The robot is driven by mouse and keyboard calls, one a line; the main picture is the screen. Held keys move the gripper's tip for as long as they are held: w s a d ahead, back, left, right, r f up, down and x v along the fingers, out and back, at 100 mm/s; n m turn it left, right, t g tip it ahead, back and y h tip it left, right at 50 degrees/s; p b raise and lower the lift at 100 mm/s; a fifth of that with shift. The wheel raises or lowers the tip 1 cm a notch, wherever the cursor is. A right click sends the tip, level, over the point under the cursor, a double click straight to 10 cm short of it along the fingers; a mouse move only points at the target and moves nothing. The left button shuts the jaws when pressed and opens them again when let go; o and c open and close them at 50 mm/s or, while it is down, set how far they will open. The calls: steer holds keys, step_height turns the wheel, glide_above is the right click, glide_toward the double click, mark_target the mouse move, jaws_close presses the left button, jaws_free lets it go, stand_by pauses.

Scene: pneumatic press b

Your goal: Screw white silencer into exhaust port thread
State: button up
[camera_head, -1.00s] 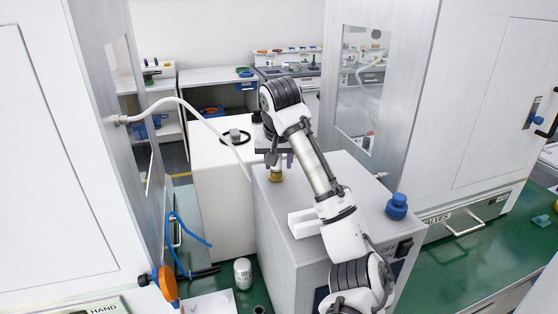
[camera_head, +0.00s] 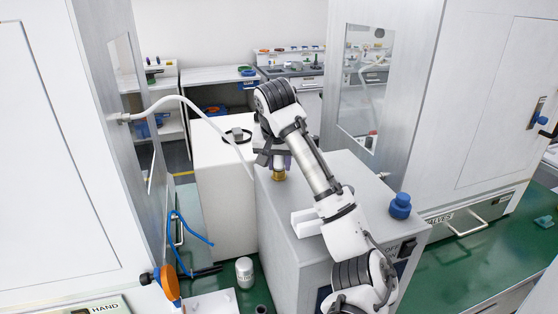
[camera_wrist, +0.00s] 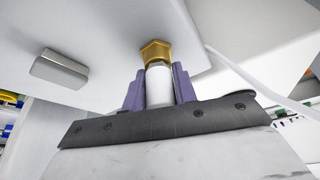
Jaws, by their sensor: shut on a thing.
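The white silencer (camera_wrist: 159,88) is a short white cylinder held upright between the two purple fingers of my gripper (camera_wrist: 158,74). Its end meets the brass hexagonal fitting (camera_wrist: 155,50) of the exhaust port, in line with it as far as the wrist view shows. How deep any thread is engaged is hidden. In the head view the brass port (camera_head: 278,176) stands on top of the grey press box (camera_head: 310,255), near its far left corner. My gripper (camera_head: 276,164) is right above it there and hides most of the silencer.
A white block (camera_head: 306,222) and a blue knob (camera_head: 400,206) are on the box top. A white hose (camera_head: 180,100) arches from the left cabinet towards the box. A small white jar (camera_head: 244,272) stands on the green bench. A grey rectangular block (camera_wrist: 60,68) shows in the wrist view.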

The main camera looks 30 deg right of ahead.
steer(key=shift+f, duration=0.3)
steer(key=shift+d+m, duration=0.15)
steer(key=shift+m, duration=0.65)
steer(key=shift+r+g+h, duration=0.1)
steer(key=shift+g+h, duration=0.2)
steer(key=shift+d+m, duration=0.1)
steer(key=shift+m, duration=0.8)
steer(key=shift+r+m+g, duration=0.1)
steer(key=shift+m+g, duration=0.3)
steer(key=shift+m, duration=0.1)
steer(key=shift+m+h, duration=0.3)
steer(key=shift+m, duration=0.1)
steer(key=shift+s, duration=0.1)
steer(key=shift+m+g, duration=0.4)
steer(key=shift+m, duration=0.4)
